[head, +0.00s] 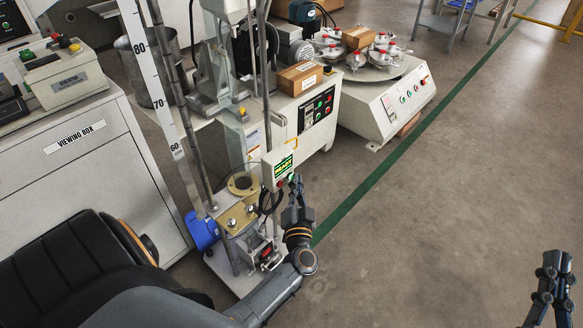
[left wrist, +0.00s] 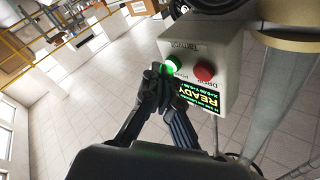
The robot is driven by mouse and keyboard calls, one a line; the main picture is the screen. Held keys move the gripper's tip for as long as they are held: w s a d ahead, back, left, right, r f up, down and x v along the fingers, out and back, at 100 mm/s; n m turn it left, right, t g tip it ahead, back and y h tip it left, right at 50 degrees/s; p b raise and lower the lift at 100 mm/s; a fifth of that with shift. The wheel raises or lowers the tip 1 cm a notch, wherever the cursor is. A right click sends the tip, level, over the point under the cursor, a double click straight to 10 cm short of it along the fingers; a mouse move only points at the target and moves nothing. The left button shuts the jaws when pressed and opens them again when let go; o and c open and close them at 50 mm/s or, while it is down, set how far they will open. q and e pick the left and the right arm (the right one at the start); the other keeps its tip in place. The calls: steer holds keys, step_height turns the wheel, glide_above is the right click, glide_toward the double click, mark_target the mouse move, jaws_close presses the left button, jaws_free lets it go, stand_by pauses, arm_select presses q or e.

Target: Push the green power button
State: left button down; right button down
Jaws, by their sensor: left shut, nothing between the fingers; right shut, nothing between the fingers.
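The green power button (left wrist: 172,65) glows on the face of a small white control box (left wrist: 222,45) in the left wrist view. A red button (left wrist: 204,72) sits beside it, and a display (left wrist: 198,96) reads READY. In the head view the control box (head: 272,163) is on a test stand. My left gripper (head: 294,182) is shut and empty, with its tips at the box. In the left wrist view its fingertips (left wrist: 160,71) overlap the green button's edge; I cannot tell whether they touch it. My right gripper (head: 552,268) is shut and empty over open floor.
A tall pole with a height scale (head: 158,85) rises at the stand's left. A white viewing box (head: 75,150) stands at the left. Grey machines (head: 385,95) with buttons stand behind. The floor at the right is clear.

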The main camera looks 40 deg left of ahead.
arm_select(q)
steer(key=shift+a, duration=0.15)
arm_select(e)
steer(key=shift+w+a+f+g, duration=0.1)
steer(key=shift+f+g, duration=0.2)
steer(key=shift+f, duration=0.1)
stand_by(0.4)
arm_select(q)
steer(key=shift+d+p, duration=0.5)
steer(key=shift+d, duration=0.05)
arm_select(e)
steer(key=shift+w+d+f+g+h, duration=0.1)
steer(key=shift+w+f+g+h, duration=0.1)
steer(key=shift+f+g, duration=0.55)
steer(key=shift+w+d+f+g+h, duration=0.1)
steer(key=shift+w+f+g, duration=0.2)
steer(key=shift+f, duration=0.7)
steer(key=shift+s, duration=0.1)
arm_select(q)
steer(key=shift+d, duration=0.15)
